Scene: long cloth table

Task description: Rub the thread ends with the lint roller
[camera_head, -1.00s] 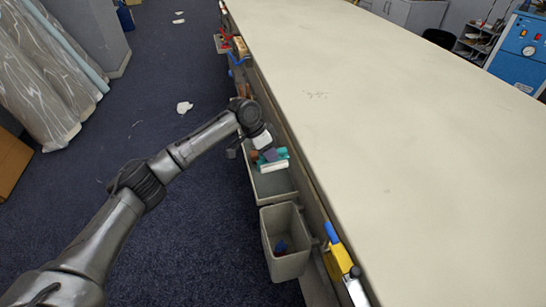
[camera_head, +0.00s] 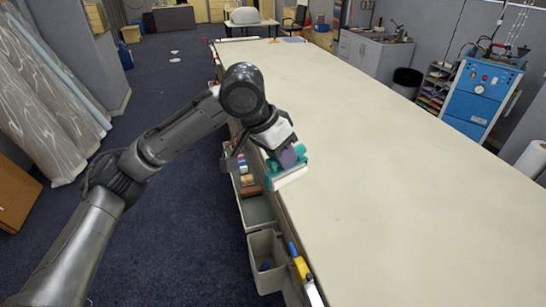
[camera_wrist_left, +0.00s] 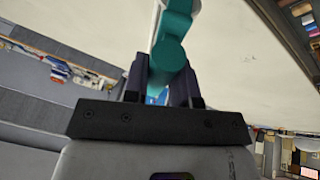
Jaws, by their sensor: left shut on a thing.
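The lint roller (camera_head: 289,176), teal with a white roller, is held at the table's left edge in the head view. My left gripper (camera_head: 286,157) is shut on it. In the left wrist view, the teal handle (camera_wrist_left: 172,45) sits between the dark fingers of the left gripper (camera_wrist_left: 162,88), with a white strip beside it. I cannot tell whether the roller touches the cloth table (camera_head: 400,210). I cannot make out thread ends on the pale tabletop now. My right gripper is not in view.
Open bins hang along the table's left side, including a grey bin (camera_head: 265,262) and a longer tray (camera_head: 257,212). A yellow and blue tool (camera_head: 298,265) hangs near them. A blue machine (camera_head: 482,98) stands at the right. The tabletop is broadly clear.

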